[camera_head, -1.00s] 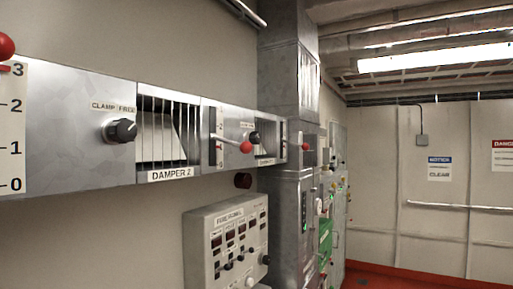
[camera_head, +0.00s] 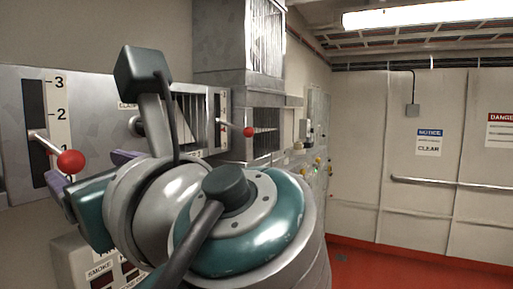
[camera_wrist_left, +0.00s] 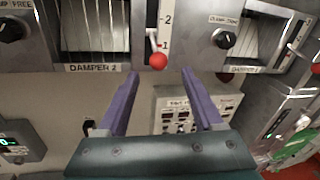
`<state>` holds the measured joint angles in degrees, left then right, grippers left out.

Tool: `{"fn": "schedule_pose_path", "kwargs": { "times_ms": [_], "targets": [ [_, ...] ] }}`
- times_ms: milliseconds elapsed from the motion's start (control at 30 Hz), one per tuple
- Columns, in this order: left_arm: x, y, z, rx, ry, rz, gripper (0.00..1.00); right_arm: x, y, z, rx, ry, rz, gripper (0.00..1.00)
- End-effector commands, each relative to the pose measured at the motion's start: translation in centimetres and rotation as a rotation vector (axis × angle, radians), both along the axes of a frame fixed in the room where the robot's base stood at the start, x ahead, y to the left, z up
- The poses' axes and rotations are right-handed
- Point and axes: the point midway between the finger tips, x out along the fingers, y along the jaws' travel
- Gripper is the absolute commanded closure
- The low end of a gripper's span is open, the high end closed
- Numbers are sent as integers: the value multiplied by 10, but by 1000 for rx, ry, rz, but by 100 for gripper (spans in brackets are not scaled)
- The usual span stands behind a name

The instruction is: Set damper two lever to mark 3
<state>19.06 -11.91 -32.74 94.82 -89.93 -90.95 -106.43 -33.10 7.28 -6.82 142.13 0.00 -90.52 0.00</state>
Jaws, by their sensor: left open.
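A lever with a red ball knob (camera_head: 70,162) sticks out of a slotted scale plate at the left of the head view. Its rod leaves the slot between marks 1 and 2. In the left wrist view the knob (camera_wrist_left: 158,60) is just right of the louvre window labelled DAMPER 2 (camera_wrist_left: 93,68); I cannot tell for sure which louvre this lever serves. My left gripper (camera_wrist_left: 160,74) is open, its purple fingers on either side of the knob in that view, apparently not touching it. In the head view my left arm partly hides the gripper. My right gripper is out of view.
A clamp knob (camera_wrist_left: 225,40) sits right of the scale. A grey control box (camera_wrist_left: 195,105) is on the wall below the lever. Another red-knobbed lever (camera_head: 248,132) stands farther along. A duct column (camera_head: 220,45) juts out beyond. Red floor is clear at right.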

Motion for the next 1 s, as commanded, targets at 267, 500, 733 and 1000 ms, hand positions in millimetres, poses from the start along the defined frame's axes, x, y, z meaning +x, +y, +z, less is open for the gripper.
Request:
{"fn": "schedule_pose_path", "kwargs": {
  "times_ms": [267,500,733,1000],
  "targets": [
    [29,46,0,-1,-3,4,32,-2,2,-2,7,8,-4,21],
    [44,68,-1,-3,-2,2,32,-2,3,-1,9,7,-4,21],
    [46,71,-1,-6,-2,1,32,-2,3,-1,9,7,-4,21],
    [46,70,-1,-6,-2,1,53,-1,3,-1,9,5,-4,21]
  ]
}}
